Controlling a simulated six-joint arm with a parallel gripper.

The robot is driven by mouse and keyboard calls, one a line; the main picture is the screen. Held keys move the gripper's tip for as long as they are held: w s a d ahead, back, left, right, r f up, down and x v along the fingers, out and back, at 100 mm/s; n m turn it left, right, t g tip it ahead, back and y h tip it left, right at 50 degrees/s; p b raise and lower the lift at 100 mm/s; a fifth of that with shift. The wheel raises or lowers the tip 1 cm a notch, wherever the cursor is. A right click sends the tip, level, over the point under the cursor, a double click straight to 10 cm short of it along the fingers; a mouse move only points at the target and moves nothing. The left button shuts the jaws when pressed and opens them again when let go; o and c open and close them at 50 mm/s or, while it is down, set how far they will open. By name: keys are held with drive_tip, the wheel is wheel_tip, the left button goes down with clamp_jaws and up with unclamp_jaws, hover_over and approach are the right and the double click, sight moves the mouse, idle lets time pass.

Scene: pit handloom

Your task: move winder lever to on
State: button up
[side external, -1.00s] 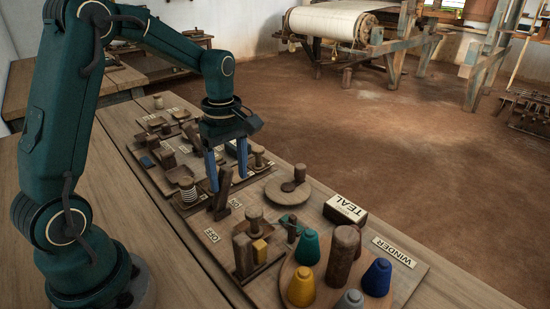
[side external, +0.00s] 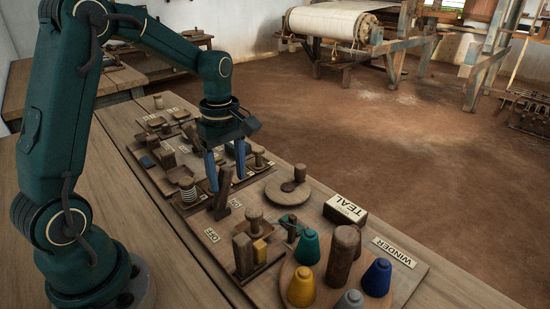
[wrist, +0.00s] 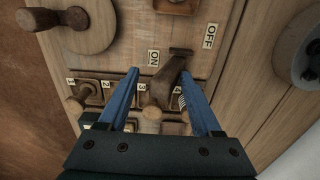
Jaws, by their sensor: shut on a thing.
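The winder lever (side external: 223,194) is a dark wooden handle on the board, beside an ON label (side external: 235,203) and an OFF label (side external: 211,236). In the wrist view the lever (wrist: 166,75) rises from its mount and points down-left in the picture, with its end on the ON label's side. My gripper (side external: 228,185) has its two blue fingers on either side of the lever and is shut on it; the fingers also show in the wrist view (wrist: 159,72). Exactly where they touch the lever is hard to make out.
A WINDER label (side external: 394,252) and a TEAL block (side external: 345,211) lie on the board. A round tray (side external: 288,270) with coloured cones and a wooden post stands in front. A round disc with a knob (side external: 287,188) is right of my gripper. Numbered pegs stand behind it.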

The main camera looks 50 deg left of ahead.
drive_tip(key=shift+o, duration=0.8)
drive_tip(key=shift+w, duration=0.1)
drive_tip(key=shift+r, duration=3.25)
drive_tip(key=shift+d+r, duration=0.2)
drive_tip(key=shift+r, duration=0.05)
drive_tip(key=s+d+m+t, duration=0.2)
drive_tip(key=s+d+m, duration=0.2)
drive_tip(key=m, duration=0.5)
drive_tip(key=s+d+r+m+t, duration=0.1)
drive_tip(key=s+d+m+t, duration=0.2)
drive_tip(key=s+d+m, duration=0.2)
drive_tip(key=s+m, duration=0.3)
drive_tip(key=m, duration=0.1)
drive_tip(key=shift+r+t, duration=0.3)
